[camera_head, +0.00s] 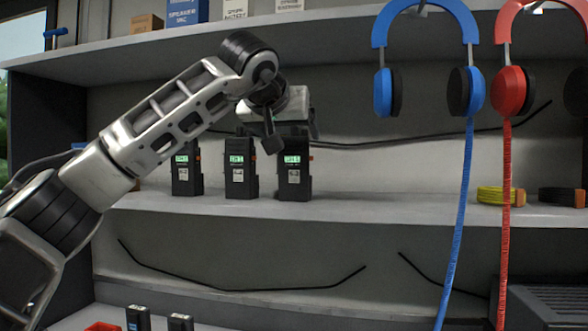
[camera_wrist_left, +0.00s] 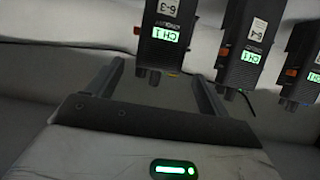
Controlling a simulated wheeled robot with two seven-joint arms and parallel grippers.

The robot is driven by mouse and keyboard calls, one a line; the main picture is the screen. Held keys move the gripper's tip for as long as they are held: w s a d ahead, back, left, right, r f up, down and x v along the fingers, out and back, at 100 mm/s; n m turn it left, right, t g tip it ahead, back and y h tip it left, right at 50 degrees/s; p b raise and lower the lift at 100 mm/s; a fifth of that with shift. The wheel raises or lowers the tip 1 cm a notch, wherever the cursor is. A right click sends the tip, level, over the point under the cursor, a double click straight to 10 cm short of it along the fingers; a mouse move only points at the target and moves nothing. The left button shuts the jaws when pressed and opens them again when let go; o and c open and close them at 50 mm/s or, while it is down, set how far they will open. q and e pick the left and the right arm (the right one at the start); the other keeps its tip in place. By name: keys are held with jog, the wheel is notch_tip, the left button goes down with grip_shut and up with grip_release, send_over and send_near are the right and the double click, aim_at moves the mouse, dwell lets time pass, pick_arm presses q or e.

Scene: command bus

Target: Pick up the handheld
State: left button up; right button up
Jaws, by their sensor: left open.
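Three black handhelds with lit green screens and white labels stand upright in a row on the middle shelf: a left one (camera_head: 186,172), a middle one (camera_head: 240,170) and a right one (camera_head: 293,178). My left gripper (camera_head: 291,137) is open, with its fingers just above and around the top of the right handheld, which hides part of the contact area. In the left wrist view the picture is upside down. The nearest handheld (camera_wrist_left: 162,38) lies between the lines of the open fingers (camera_wrist_left: 157,75); two others (camera_wrist_left: 248,50) (camera_wrist_left: 302,65) stand to its right. My right gripper is not in view.
A blue headset (camera_head: 382,92) and a red headset (camera_head: 512,90) hang at the right, their coiled cords dropping past the shelf. A yellow coil (camera_head: 500,195) lies on the middle shelf (camera_head: 400,213). The upper shelf (camera_head: 330,36) is above my gripper.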

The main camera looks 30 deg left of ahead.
aim_at(296, 147)
pick_arm(q)
jog(key=shift+f+p+x, duration=0.2)
jog(key=shift+p+x, duration=0.05)
jog(key=shift+x, duration=1.35)
jog(key=shift+f+p+x, duration=0.2)
jog(key=shift+f+x, duration=0.05)
jog(key=shift+x, duration=1.3)
jog(key=shift+s+d, duration=0.15)
jog(key=shift+c, duration=0.3)
jog(key=c, duration=1)
jog(key=shift+r, duration=0.1)
jog(key=shift+c, duration=0.7)
